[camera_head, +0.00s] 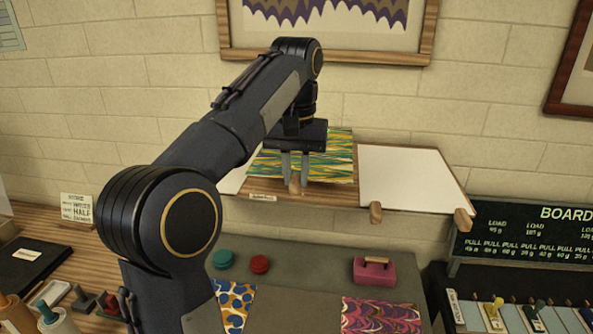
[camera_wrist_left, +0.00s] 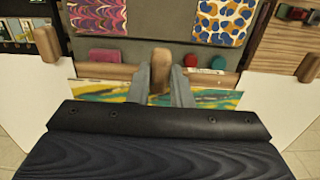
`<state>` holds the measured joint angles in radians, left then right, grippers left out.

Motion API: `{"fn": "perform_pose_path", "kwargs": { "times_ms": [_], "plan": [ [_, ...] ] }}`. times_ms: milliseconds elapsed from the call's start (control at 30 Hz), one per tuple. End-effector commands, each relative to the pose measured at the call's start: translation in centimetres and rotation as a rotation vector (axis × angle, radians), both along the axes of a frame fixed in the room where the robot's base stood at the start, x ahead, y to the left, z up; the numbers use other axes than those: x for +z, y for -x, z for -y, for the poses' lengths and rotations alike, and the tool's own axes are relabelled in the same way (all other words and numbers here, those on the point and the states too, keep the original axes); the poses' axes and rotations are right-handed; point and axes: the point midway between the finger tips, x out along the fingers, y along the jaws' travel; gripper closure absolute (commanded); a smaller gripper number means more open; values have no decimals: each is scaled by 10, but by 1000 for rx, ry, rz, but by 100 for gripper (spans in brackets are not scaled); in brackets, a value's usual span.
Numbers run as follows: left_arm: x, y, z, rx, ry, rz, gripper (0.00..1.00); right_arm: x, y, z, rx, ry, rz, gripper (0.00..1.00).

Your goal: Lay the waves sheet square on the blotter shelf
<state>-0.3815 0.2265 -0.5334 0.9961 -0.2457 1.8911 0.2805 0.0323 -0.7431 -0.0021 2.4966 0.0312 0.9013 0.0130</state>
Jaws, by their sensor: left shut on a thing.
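The waves sheet (camera_head: 336,160), streaked green, yellow and blue, is at the middle of the blotter shelf (camera_head: 340,196). It shows beside both fingers in the left wrist view (camera_wrist_left: 215,98). A wooden peg end (camera_wrist_left: 159,62) shows between the fingers. The sheet looks roughly in line with the shelf, but my gripper and arm cover part of it. I cannot tell whether it lies fully flat. My right gripper is not in view.
A white blotter (camera_head: 408,178) lies right of the sheet; another (camera_head: 232,181) is partly hidden at left. Wooden pegs (camera_head: 376,212) stick out at the shelf front. Below, a grey bench holds a pink block (camera_head: 374,275), round pots (camera_head: 260,264) and patterned sheets (camera_head: 380,317).

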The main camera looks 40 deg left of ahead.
Motion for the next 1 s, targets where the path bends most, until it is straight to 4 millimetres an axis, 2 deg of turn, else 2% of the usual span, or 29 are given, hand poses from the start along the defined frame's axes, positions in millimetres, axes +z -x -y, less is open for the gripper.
{"fn": "perform_pose_path", "kwargs": {
  "times_ms": [700, 1000],
  "plan": [
    [-43, 1, 0, 1, 1, 0, 100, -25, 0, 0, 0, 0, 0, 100],
    [-47, 0, 0, 1, 0, 1, 100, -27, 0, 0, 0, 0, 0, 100]
  ]
}}
